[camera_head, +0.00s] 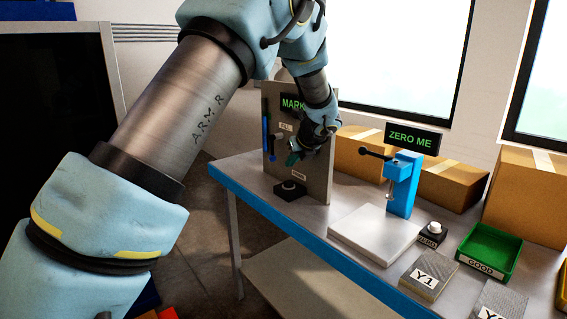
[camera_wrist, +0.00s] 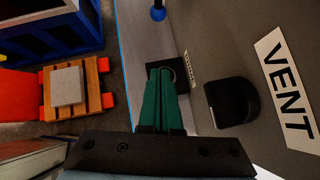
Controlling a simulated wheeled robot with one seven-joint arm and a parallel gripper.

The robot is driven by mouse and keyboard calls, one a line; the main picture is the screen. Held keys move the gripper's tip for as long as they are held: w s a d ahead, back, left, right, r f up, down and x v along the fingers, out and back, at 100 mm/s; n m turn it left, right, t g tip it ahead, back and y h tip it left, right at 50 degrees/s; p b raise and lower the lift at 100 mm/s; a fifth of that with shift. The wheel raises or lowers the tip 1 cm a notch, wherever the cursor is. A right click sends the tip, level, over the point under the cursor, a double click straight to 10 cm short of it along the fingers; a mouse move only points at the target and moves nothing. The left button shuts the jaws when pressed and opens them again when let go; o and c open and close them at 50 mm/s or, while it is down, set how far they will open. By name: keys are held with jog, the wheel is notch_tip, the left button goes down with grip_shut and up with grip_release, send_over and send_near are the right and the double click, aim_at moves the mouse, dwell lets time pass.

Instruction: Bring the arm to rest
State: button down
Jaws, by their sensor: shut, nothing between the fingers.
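My arm reaches from the lower left of the head view up and over toward the grey upright panel (camera_head: 318,180) on the table. My gripper (camera_head: 292,158) is in front of that panel, its teal fingers small in this view. In the wrist view the green fingers of my gripper (camera_wrist: 160,75) lie together, shut and empty. A black knob (camera_wrist: 232,102) and a "VENT" label (camera_wrist: 286,90) on the panel are right of the fingers. Whether the fingers touch the panel cannot be told.
The table (camera_head: 262,196) holds a black button box (camera_head: 289,190), a white plate (camera_head: 375,233), a blue stand (camera_head: 403,185), a ZERO button (camera_head: 432,232), a green GOOD tray (camera_head: 490,250) and a Y1 block (camera_head: 430,277). Cardboard boxes (camera_head: 530,190) stand behind. A wooden pallet (camera_wrist: 75,92) is on the floor.

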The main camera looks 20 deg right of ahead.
jog(key=s, duration=0.5)
jog(key=s+a+f+n+g+y, duration=0.15)
jog(key=a+n+g, duration=0.35)
jog(key=a+n, duration=1.6)
jog(key=s+a+f+n+g+h, duration=0.1)
jog(key=s+a+n, duration=0.6)
jog(key=a, duration=0.3)
jog(key=s+a+f+n+g+h, duration=0.1)
jog(key=s+a+n, duration=0.6)
jog(key=a, duration=0.3)
jog(key=shift+s+a+f+b, duration=0.2)
jog(key=shift+f+b, duration=0.15)
jog(key=shift+b, duration=0.05)
